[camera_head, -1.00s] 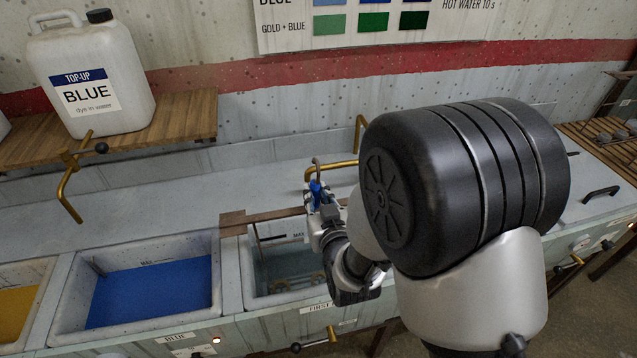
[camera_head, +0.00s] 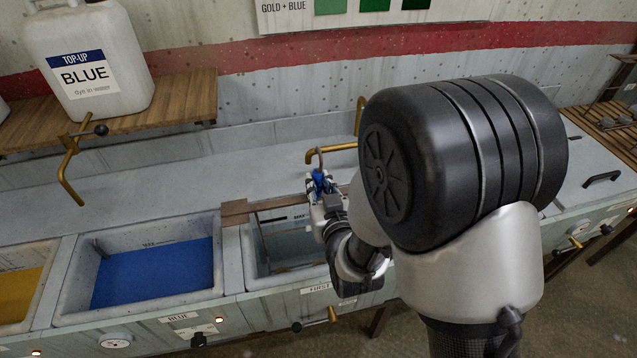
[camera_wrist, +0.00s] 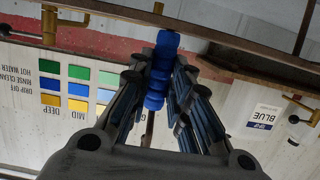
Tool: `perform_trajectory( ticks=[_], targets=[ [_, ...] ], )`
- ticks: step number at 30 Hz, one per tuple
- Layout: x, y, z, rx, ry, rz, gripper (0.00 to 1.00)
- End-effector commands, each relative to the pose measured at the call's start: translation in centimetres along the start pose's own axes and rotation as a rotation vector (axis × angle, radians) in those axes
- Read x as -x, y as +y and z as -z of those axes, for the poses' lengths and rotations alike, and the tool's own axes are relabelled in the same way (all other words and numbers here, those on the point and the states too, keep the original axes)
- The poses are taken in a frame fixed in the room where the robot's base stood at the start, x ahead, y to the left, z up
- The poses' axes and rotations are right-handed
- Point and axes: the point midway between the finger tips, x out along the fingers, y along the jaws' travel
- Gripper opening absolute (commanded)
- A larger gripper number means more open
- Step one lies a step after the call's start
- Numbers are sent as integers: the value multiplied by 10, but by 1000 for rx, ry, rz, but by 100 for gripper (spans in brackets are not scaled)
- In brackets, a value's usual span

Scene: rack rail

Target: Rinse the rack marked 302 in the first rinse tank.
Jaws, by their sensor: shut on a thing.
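My gripper (camera_head: 322,188) is shut on a blue grip (camera_head: 320,180), with a hook-like metal piece showing above it. In the wrist view my gripper (camera_wrist: 160,95) has its fingers on both sides of the blue grip (camera_wrist: 160,70). It is over the back right part of the first rinse tank (camera_head: 256,262), labelled FIRST. The tank holds clear greyish liquid. Thin brownish bars show inside the tank, but I cannot tell whether they belong to the rack. The rack's body is mostly hidden by my arm, and no 302 mark is readable.
The blue dye tank (camera_head: 70,300) is left of the rinse tank, with a yellow one (camera_head: 30,275) beyond. A brass tap (camera_head: 338,149) is close behind my gripper. A wooden shelf (camera_head: 185,100) bears a BLUE jug (camera_head: 90,60). My arm hides the right side.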

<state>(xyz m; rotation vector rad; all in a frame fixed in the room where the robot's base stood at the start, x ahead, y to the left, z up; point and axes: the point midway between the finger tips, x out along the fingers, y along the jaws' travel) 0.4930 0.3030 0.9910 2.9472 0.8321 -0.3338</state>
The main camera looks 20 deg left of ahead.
Motion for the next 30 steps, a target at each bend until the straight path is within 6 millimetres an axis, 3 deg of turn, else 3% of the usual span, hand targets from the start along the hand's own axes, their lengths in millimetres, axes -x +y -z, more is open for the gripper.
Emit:
perform_trajectory(
  ticks=[8,30],
  targets=[
    [-2,0,3,0,6,0,0],
    [-32,0,9,0,6,0,0]
  ],
)
